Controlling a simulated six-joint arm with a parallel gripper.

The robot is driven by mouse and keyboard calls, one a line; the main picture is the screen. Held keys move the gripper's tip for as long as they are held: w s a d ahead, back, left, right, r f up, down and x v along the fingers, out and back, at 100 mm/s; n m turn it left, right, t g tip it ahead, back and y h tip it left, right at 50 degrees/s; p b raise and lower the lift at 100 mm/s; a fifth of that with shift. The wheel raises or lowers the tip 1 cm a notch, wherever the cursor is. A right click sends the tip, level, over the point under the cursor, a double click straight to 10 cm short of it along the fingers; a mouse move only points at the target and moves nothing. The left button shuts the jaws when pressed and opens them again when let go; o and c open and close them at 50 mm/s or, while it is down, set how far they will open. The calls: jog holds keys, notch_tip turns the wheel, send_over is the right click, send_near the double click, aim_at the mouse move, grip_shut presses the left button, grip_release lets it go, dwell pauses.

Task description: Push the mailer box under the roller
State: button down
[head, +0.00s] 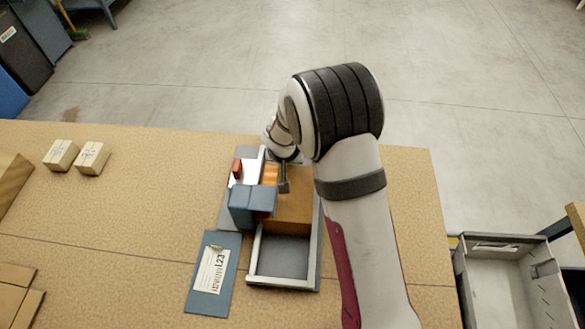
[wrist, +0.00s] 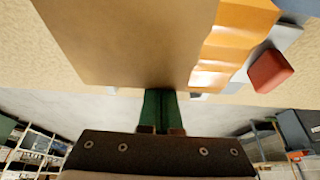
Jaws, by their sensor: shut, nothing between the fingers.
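The brown mailer box (head: 290,212) sits in the far part of a grey-railed bed (head: 282,272); it fills the top of the wrist view (wrist: 120,40). A blue-grey housing (head: 252,200) stands at the box's left, with some red at its lower edge. I cannot make out the roller clearly; the housing may cover it. An orange ridged piece (head: 270,174) lies along the box's left side, and is also in the wrist view (wrist: 232,40). My gripper (head: 285,186) is shut and empty at the box's far end. Its green fingers (wrist: 160,100) meet the box edge in the wrist view; contact is unclear.
A red block (head: 237,169) stands on the fixture's far left. A blue-grey label plate (head: 211,272) lies left of the bed. Two small cartons (head: 92,158) sit further left on the table. A grey crate (head: 505,285) is right of the table. The bed's near part is empty.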

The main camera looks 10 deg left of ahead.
aim_at(290, 200)
jog(key=shift+s, duration=0.6)
jog(key=shift+s, duration=0.6)
jog(key=shift+s, duration=0.1)
jog(key=shift+s, duration=0.5)
dwell(0.4)
jog(key=shift+s, duration=0.6)
